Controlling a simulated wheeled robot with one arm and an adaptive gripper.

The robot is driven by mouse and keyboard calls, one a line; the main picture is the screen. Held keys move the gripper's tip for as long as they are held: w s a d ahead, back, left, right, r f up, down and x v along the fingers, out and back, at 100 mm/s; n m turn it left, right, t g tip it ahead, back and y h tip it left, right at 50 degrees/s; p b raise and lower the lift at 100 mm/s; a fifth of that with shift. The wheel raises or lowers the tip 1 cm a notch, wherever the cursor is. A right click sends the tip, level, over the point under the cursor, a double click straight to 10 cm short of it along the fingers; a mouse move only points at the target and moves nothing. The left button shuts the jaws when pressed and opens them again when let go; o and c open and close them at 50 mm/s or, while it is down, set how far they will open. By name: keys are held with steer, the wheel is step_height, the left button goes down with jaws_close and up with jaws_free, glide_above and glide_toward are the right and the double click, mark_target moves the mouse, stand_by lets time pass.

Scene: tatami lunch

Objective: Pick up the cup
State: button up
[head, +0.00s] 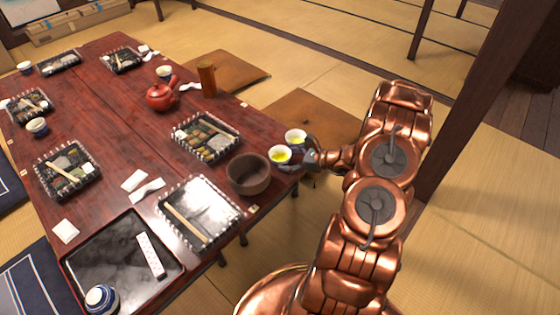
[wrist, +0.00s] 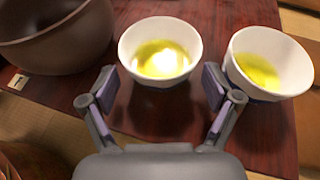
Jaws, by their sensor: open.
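Two small white cups of green tea stand near the table's right edge. The nearer cup (head: 279,155) is beside the brown bowl; in the wrist view this cup (wrist: 135,37) is centred just ahead of my gripper. The other cup (head: 295,136) is further back; it shows at the right of the wrist view (wrist: 293,47), outside my right finger. My gripper (head: 302,159) is at the table edge, right of the nearer cup. In the wrist view my gripper (wrist: 160,88) has its fingers spread, with nothing held between them. The nearer cup's base sits just beyond the fingertips.
A brown bowl (head: 249,173) stands left of the nearer cup. Lunch trays (head: 205,138), a red teapot (head: 160,97) and a brown cylinder (head: 207,80) are on the red table (head: 120,103). A dark wooden post (head: 462,118) rises right of my arm.

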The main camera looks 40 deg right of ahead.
mark_target(271, 151)
steer(key=b+x, duration=0.1)
steer(key=x, duration=0.2)
steer(key=shift+f, duration=0.2)
steer(key=shift+w+a+f, duration=0.15)
steer(key=shift+w+a, duration=0.15)
steer(key=shift+w, duration=0.3)
steer(key=c, duration=1)
steer(key=shift+r, duration=0.2)
steer(key=shift+c, duration=0.2)
steer(key=shift+r+p, duration=0.7)
steer(key=shift+r, duration=1.1)
steer(key=s+r+p, duration=0.1)
steer(key=s+p, duration=0.2)
steer(key=s, duration=1.2)
steer(key=shift+s+d, duration=0.35)
steer(key=shift+s, duration=0.15)
